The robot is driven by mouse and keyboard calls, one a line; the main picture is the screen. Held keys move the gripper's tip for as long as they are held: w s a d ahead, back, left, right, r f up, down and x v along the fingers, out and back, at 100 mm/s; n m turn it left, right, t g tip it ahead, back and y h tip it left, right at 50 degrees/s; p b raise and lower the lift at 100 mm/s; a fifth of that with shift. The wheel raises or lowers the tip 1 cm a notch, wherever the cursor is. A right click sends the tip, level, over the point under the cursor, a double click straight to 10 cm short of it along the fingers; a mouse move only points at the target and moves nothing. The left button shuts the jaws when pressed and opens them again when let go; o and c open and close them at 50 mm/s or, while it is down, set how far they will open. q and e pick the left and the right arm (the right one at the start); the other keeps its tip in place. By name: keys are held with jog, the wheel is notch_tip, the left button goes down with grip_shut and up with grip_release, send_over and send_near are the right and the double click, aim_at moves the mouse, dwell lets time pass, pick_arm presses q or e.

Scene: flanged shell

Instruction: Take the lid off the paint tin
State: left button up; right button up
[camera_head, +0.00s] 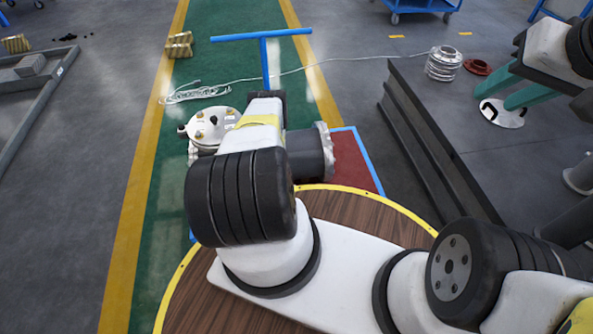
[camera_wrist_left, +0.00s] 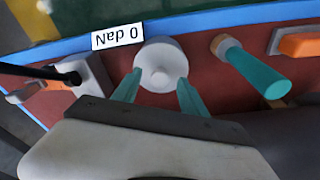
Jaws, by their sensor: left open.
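No object that I can clearly identify as a paint tin shows. In the left wrist view, a white round object with a small central knob (camera_wrist_left: 161,62) sits on a dark red surface. I cannot tell if it is the tin. My left gripper (camera_wrist_left: 158,84) has its teal fingers apart at the near side of this object; contact is unclear. In the head view my arm hides the left gripper. My right gripper (camera_head: 498,96) is at the upper right, its teal fingers apart. A white disc (camera_head: 505,119) shows at their tips; I cannot tell whether they touch it.
A white flanged shell (camera_head: 209,124) stands left of my arm. Dark beams (camera_head: 440,145) lie to the right. A white cable (camera_head: 300,69) crosses the floor.

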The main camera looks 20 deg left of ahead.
pick_arm(q)
jog(key=shift+f, duration=0.3)
jog(key=shift+c, duration=0.4)
grip_shut()
